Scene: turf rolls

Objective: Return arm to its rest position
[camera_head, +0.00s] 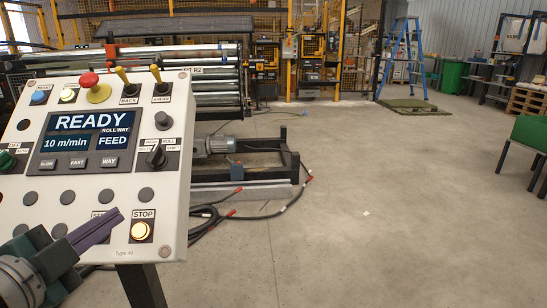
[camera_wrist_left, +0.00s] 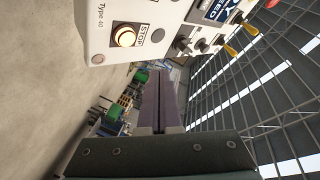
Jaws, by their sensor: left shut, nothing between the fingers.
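My left gripper (camera_head: 112,220) is at the lower left of the head view, in front of the lower part of a white control panel (camera_head: 178,150). Its purple fingers are closed together and hold nothing. In the left wrist view the shut fingers (camera_wrist_left: 160,80) point past the panel (camera_wrist_left: 185,50), and a gap shows between them and its face. The STOP button (camera_head: 140,231) is lit, just right of the fingertips in the head view. It also shows lit in the left wrist view (camera_wrist_left: 125,38). The panel's display (camera_head: 85,138) reads READY. My right gripper is in neither view.
A roller machine (camera_head: 215,90) with a motor (camera_head: 215,145) stands behind the panel. Dark cables (camera_head: 265,210) lie on the floor beside it. The concrete floor (camera_head: 370,200) in the middle is open.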

